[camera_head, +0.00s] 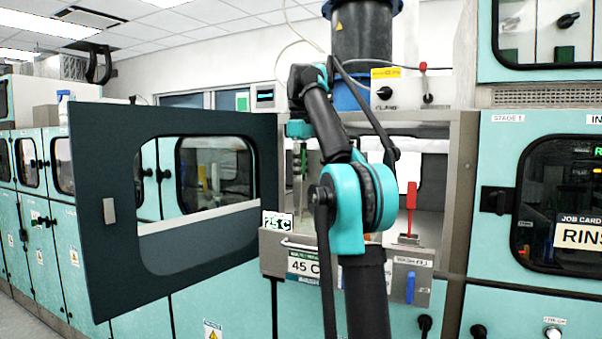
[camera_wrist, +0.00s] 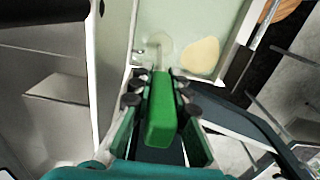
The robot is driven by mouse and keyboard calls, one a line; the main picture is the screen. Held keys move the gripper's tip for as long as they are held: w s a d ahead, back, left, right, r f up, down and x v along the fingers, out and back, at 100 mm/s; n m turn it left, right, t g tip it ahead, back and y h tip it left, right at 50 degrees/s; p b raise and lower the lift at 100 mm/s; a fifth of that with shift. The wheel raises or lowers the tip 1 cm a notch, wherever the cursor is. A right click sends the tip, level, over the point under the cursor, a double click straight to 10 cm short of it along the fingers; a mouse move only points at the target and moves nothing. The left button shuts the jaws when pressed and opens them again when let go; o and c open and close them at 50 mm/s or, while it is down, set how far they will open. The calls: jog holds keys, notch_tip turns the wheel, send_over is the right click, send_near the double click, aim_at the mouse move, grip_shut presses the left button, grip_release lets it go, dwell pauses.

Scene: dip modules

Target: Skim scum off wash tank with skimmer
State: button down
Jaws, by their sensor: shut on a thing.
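My gripper (camera_wrist: 160,92) is shut on the green handle of the skimmer (camera_wrist: 162,115). The skimmer's pale shaft runs away from the handle to a faint round head near the tank's corner in the wrist view. The wash tank (camera_wrist: 217,20) shows there with pale, greenish-white contents. A cream-yellow patch of scum (camera_wrist: 200,53) lies right of the skimmer head, apart from it. Whether the head touches the liquid, I cannot tell.
A dark door with a window (camera_head: 90,200) stands swung open left of the bay. A red upright handle (camera_head: 411,195) stands at the bay's right, with a blue handle (camera_head: 410,288) below on the front. A closed teal cabinet (camera_head: 500,150) adjoins on the right.

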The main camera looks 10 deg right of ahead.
jog(key=s+a, duration=0.4)
jog(key=s, duration=0.2)
jog(key=shift+s+a, duration=0.3)
jog(key=shift+a, duration=0.1)
dwell(0.7)
jog(key=shift+s+d, duration=0.1)
jog(key=s+d, duration=0.2)
jog(key=d, duration=0.1)
jog(key=shift+s, duration=0.1)
dwell(0.7)
jog(key=shift+r, duration=0.1)
notch_tip(320, 180, up, 8)
dwell(1.0)
dwell(1.0)
